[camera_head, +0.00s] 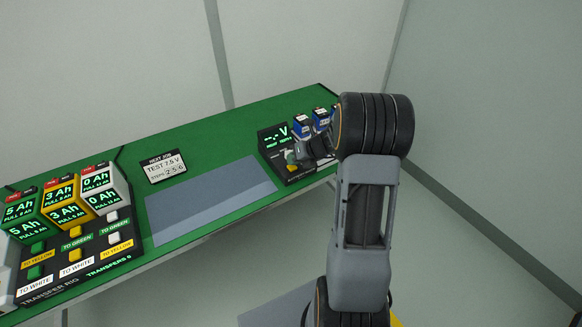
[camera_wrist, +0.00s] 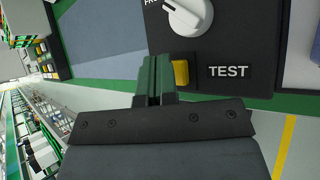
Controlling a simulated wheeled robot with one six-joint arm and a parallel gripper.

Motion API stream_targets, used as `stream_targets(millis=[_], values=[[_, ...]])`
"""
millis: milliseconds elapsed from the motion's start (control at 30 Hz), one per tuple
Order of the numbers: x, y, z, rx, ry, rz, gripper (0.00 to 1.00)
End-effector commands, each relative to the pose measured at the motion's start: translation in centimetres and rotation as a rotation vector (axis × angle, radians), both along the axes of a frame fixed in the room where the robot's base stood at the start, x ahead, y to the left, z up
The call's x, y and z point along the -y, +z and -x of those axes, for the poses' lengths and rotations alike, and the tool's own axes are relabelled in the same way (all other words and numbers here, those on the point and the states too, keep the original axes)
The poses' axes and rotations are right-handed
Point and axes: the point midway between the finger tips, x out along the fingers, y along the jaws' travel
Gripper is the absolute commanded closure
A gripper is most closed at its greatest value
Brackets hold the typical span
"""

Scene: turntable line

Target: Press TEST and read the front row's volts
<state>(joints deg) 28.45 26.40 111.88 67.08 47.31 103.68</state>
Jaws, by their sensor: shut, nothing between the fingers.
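The tester (camera_head: 268,140) is a black box at the right end of the green table. Its green display (camera_head: 277,133) reads "-.- V"; the smaller line below is too small to read surely. In the wrist view, a yellow button (camera_wrist: 181,74) sits beside the TEST label (camera_wrist: 229,72). A white knob (camera_wrist: 188,16) is above it, beside a cut-off label. My gripper (camera_wrist: 155,62) is shut and empty, its fingertips just left of the yellow button; I cannot tell whether they touch it. In the head view my gripper (camera_head: 314,150) hides part of the tester.
A grey-blue mat (camera_head: 210,198) lies bare mid-table. A card (camera_head: 163,167) reads TEST 7.5 V. The transfer rig (camera_head: 75,270) holds green, yellow and white blocks with Ah displays at the left.

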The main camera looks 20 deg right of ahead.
Motion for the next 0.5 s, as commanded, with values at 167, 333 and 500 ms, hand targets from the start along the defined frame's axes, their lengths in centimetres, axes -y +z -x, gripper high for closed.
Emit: stream_targets(millis=[167,333,500], values=[[0.0,-0.28,0.01,0.0,-0.001,-0.001,1.0],[-0.01,-0.49,0.01,0.0,-0.001,-0.001,1.0],[-0.01,-0.67,0.01,-0.001,0.0,0.0,1.0]])
